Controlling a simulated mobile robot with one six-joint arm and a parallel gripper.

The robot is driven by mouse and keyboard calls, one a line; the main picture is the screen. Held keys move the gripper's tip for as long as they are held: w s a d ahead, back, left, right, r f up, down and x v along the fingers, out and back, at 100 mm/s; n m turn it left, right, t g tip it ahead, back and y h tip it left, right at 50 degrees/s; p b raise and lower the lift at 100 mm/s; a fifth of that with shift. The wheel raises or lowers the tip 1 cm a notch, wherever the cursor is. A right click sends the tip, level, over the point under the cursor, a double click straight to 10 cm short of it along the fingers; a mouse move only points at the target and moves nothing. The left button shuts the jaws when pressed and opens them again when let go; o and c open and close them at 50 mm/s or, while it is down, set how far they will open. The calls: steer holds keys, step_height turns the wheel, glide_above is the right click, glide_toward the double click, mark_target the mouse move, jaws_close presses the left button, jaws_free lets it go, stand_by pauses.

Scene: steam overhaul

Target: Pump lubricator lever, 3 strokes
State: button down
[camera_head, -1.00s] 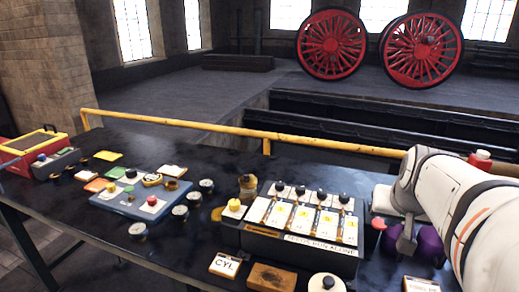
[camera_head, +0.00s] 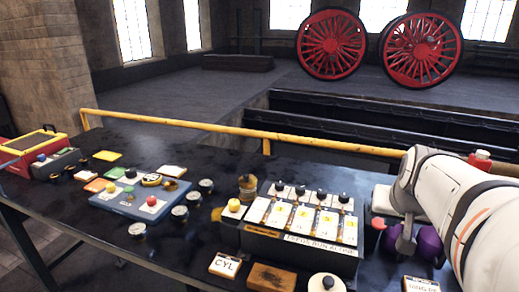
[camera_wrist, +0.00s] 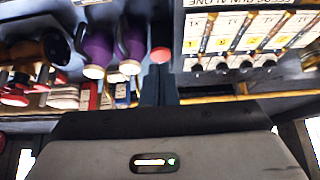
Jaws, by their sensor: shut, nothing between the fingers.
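The lubricator (camera_head: 300,238) is a black box with white numbered panels and several black knobs, on the dark bench. Its panels also show upside down at the upper right of the wrist view (camera_wrist: 245,35). A round red knob (camera_head: 378,223) sits just right of the box; I take it for the lever's end. In the wrist view the red knob (camera_wrist: 161,55) shows at the tips of my gripper (camera_wrist: 160,70). The fingers are shut with nothing between them. I cannot tell whether they touch the knob. The lever's shaft is not clearly visible.
Purple vessels (camera_head: 430,242) stand close right of the red knob, partly behind my arm. A CYL block (camera_head: 225,265), a brown block (camera_head: 270,277) and a round white-topped piece (camera_head: 326,283) lie in front. A blue tray (camera_head: 125,202) is left. A yellow rail (camera_head: 200,125) runs behind the bench.

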stand_by(0.7)
steer(key=s+a+f+n+g+y, duration=0.1)
steer(key=s+a+f, duration=0.3)
steer(key=a, duration=0.4)
steer(key=s+a+f+n+g+y, duration=0.1)
steer(key=s+a+f+n, duration=0.3)
steer(key=a, duration=0.5)
steer(key=shift+f+g+y, duration=0.4)
steer(key=shift+f+g, duration=0.1)
steer(key=shift+g, duration=0.1)
steer(key=shift+d, duration=0.1)
